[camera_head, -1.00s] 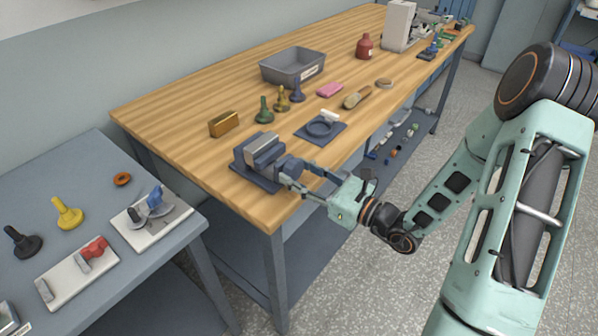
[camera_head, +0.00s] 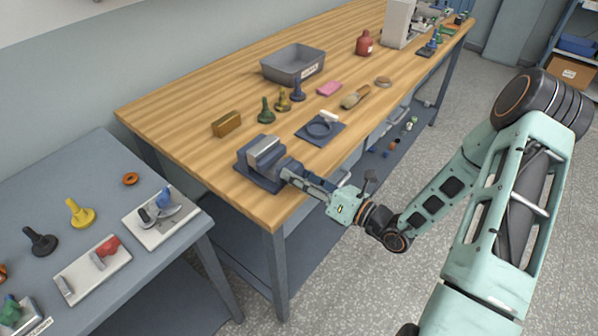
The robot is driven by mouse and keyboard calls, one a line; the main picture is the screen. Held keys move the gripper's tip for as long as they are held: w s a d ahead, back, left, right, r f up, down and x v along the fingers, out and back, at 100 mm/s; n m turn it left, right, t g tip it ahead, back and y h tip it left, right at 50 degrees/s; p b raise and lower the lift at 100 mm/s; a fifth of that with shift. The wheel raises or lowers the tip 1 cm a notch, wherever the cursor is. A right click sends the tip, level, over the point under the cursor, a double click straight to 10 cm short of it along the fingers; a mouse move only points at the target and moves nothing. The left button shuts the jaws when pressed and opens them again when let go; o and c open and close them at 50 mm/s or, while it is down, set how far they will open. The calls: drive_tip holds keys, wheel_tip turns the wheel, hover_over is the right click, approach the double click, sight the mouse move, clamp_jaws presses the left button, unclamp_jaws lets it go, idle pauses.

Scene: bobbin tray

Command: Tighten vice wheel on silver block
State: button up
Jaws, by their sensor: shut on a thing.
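The dark blue vice (camera_head: 256,178) stands at the near left corner of the wooden bench. The silver block (camera_head: 265,148) sits in its jaws, with its top showing. My gripper (camera_head: 289,174) is at the vice's right-hand end, its fingers shut on the vice wheel. The wheel is mostly hidden behind the fingers, so its turn cannot be read. My forearm reaches in from the right, over the bench's front edge.
A brass block (camera_head: 227,124) lies behind the vice. Green, yellow and blue bobbin-shaped pieces stand beyond it, near a grey bin (camera_head: 292,64). A blue plate with a ring (camera_head: 320,129) lies right of the vice. A grey side table (camera_head: 110,190) stands at left.

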idle(0.4)
drive_tip(key=o, duration=1.2)
drive_tip(key=shift+c, duration=0.2)
drive_tip(key=v, duration=1.2)
